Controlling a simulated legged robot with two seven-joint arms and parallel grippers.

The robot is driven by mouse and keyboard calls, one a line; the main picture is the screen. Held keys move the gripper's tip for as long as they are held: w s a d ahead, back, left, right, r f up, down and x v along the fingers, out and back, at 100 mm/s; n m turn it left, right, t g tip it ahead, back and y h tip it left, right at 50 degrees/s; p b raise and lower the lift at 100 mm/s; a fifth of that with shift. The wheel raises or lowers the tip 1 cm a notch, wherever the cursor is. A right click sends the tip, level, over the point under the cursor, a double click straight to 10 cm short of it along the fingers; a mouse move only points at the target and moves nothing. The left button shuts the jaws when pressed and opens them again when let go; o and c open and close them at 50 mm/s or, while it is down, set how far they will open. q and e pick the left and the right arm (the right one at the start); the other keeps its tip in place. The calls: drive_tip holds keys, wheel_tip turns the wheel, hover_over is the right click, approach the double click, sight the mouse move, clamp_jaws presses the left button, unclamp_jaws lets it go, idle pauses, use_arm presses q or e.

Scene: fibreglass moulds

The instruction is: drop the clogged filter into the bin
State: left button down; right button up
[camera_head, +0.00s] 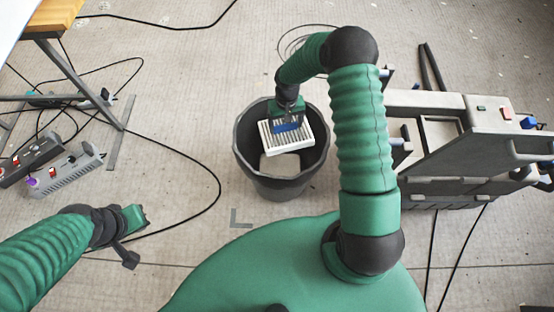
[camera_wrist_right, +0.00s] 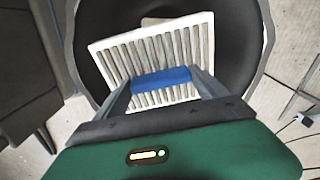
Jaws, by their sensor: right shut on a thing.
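The filter (camera_head: 304,134) is a white, slatted rectangular panel with a blue grip strip (camera_wrist_right: 161,78). My right gripper (camera_head: 287,121) is shut on the filter at the blue strip and holds it over the mouth of the dark grey round bin (camera_head: 246,160). The filter (camera_wrist_right: 122,52) also shows in the right wrist view, with the bin's rim around it. Something pale lies in the bin below the filter; I cannot tell what it is. My left gripper (camera_head: 137,218) is low at the left, away from the bin; its jaws are too unclear to read.
A grey machine (camera_head: 465,130) with a slanted panel stands right of the bin. Power strips (camera_head: 62,172) and black cables lie on the floor at the left, near a wooden-topped table (camera_head: 54,16). Floor in front of the bin is mostly clear.

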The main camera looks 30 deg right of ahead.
drive_tip(key=shift+d, duration=0.25)
drive_tip(key=o, duration=2)
drive_tip(key=shift+d, duration=0.15)
drive_tip(key=shift+a, duration=0.25)
drive_tip(key=shift+a+r, duration=0.1)
drive_tip(key=shift+r, duration=0.15)
use_arm(q)
drive_tip(key=p+v, duration=0.2)
drive_tip(key=w+p+v, duration=0.1)
drive_tip(key=p+v, duration=0.2)
drive_tip(key=shift+d+r+p, duration=0.25)
drive_tip(key=shift+r+p, duration=0.05)
drive_tip(key=shift+r, duration=0.2)
use_arm(e)
wheel_tip(320, 180, up, 16)
drive_tip(key=shift+r, duration=0.15)
